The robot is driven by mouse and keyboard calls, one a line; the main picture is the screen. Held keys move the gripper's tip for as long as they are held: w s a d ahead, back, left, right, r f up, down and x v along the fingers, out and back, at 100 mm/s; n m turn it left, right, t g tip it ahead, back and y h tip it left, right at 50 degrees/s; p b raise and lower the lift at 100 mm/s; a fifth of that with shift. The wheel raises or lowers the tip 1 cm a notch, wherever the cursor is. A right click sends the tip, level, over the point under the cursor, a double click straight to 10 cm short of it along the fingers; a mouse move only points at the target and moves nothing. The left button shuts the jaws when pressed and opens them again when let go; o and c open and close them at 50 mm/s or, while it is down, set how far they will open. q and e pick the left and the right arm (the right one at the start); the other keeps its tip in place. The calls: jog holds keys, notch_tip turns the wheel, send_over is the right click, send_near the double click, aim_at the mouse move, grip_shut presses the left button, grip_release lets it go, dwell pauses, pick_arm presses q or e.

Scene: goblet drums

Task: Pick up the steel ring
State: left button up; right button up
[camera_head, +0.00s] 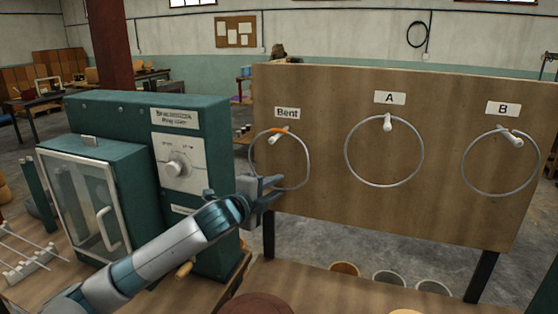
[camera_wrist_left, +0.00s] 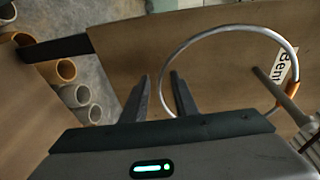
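A thin steel ring (camera_head: 309,160) with an orange section at its top hangs from a peg under the "Bent" label on the wooden board. It also shows in the left wrist view (camera_wrist_left: 225,30). My left gripper (camera_head: 277,187) is at the lower part of this ring, in front of the board. In the left wrist view its two fingers (camera_wrist_left: 160,76) are apart, and the ring's rim passes between them with gaps visible on both sides. Two more steel rings hang under labels A (camera_head: 422,152) and B (camera_head: 538,160). My right gripper is out of view.
The wooden board (camera_head: 330,225) stands on dark legs. A teal machine (camera_head: 215,240) with a dial and glazed door stands left, close to my left arm. Several round cups or tube ends (camera_head: 390,280) sit below the board. Rods (camera_head: 30,245) lie at the far left.

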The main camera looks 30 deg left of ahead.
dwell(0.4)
pick_arm(q)
grip_shut()
dwell(1.3)
